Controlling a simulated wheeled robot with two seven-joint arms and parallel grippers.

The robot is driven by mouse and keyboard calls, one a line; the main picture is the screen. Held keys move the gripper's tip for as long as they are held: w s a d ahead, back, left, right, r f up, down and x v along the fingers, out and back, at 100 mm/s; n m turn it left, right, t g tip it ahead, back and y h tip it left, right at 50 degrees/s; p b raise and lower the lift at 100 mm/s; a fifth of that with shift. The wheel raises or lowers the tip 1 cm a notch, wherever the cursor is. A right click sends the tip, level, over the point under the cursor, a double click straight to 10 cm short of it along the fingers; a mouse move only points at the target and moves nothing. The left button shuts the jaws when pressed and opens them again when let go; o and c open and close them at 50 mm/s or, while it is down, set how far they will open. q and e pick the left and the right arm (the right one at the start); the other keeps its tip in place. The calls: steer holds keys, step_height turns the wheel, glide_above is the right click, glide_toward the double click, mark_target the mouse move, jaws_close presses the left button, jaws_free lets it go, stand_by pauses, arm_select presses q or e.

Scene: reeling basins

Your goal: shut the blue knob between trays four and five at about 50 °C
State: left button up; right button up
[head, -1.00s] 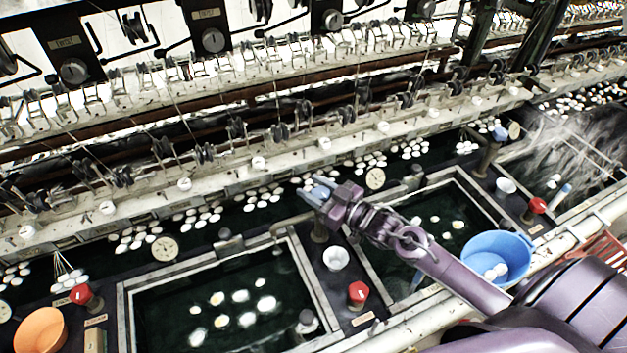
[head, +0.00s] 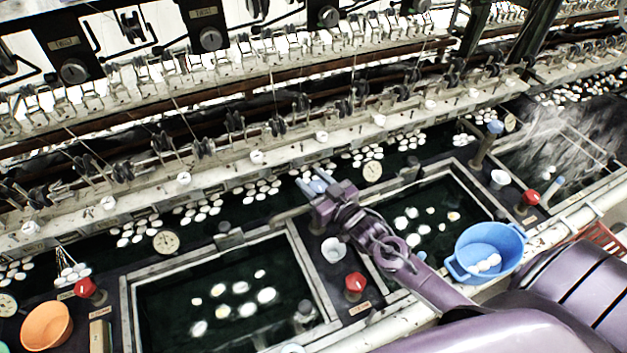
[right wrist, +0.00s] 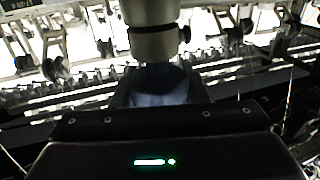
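A pale blue knob (head: 317,186) shows at the tip of my right gripper (head: 326,196), above a short dark post between two dark water trays. The left one of these trays (head: 130,308) and the right one (head: 462,176) have pale rims and hold white cocoons. In the right wrist view a blurred bluish shape (right wrist: 160,86) lies straight in front of the gripper, below a grey metal cylinder. The fingertips overlap the knob, so I cannot tell whether they grip it. A round dial (head: 372,171) stands behind the right tray; its reading is too small. My left gripper is out of view.
Red knobs (head: 355,283) stand along the front edge. A white cup (head: 333,250) is close below my gripper. A blue basin (head: 468,268) with cocoons is at right, an orange bowl (head: 46,326) at left. Another blue knob (head: 495,127) stands further right, near steam.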

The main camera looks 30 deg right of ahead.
steer(key=o, duration=0.4)
steer(key=shift+o, duration=0.2)
steer(key=shift+s+d+f, duration=0.15)
steer(key=shift+s, duration=0.4)
steer(key=s+d+b, duration=0.1)
steer(key=s+b, duration=0.1)
steer(key=s, duration=0.4)
steer(key=shift+s+r, duration=0.2)
steer(key=shift+s, duration=0.1)
steer(key=shift+d, duration=0.1)
